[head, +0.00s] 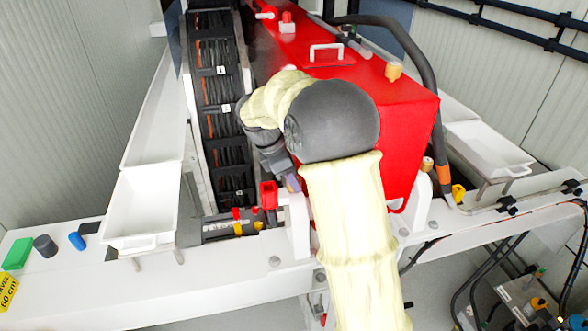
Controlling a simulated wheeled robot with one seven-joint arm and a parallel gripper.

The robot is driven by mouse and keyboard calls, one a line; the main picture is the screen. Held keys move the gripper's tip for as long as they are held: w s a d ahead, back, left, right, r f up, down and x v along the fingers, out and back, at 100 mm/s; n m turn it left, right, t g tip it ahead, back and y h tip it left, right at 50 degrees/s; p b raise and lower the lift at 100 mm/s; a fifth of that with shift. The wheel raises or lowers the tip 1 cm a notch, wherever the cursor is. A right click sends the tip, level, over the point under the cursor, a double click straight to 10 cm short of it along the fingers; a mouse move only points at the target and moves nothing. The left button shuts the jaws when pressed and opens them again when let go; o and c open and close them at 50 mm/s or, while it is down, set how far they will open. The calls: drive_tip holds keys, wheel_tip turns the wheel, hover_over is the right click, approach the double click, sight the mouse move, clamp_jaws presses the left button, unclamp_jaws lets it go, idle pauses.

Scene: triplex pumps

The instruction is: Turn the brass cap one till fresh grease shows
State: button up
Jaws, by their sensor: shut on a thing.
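My gripper (291,181) points down and right at the top of a white bearing block (298,222) at the left front corner of the red housing. It is shut on a small brownish piece there, which looks like a brass cap. My fingers and forearm hide most of it, and no grease can be made out. Another brass cap (428,163) sits at the housing's right side. A brass-coloured block or cap (394,70) stands on top of the red housing (400,115).
A red fitting (268,195) stands just left of my gripper. White trays (140,208) and (488,148) flank the machine. A green block (17,254), a grey cylinder (45,246) and a blue object (77,240) lie on the left beam. A black hose (415,55) curves at right.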

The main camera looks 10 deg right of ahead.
drive_tip(key=m+p, duration=0.1)
drive_tip(key=m+g+p, duration=0.1)
drive_tip(key=m, duration=0.1)
drive_tip(key=shift+w+a+r, duration=0.1)
drive_tip(key=shift+r, duration=0.1)
drive_tip(key=m+g+y+p, duration=0.1)
drive_tip(key=m+p, duration=0.2)
drive_tip(key=shift+m, duration=0.3)
drive_tip(key=m+g+p, duration=0.1)
drive_tip(key=m, duration=0.2)
drive_tip(key=m+g+y+p, duration=0.1)
drive_tip(key=m+p, duration=0.1)
drive_tip(key=m, duration=0.1)
drive_tip(key=shift+w+d+f+y, duration=0.15)
drive_tip(key=shift+w+d+y, duration=0.05)
drive_tip(key=shift+y, duration=0.1)
drive_tip(key=o, duration=1)
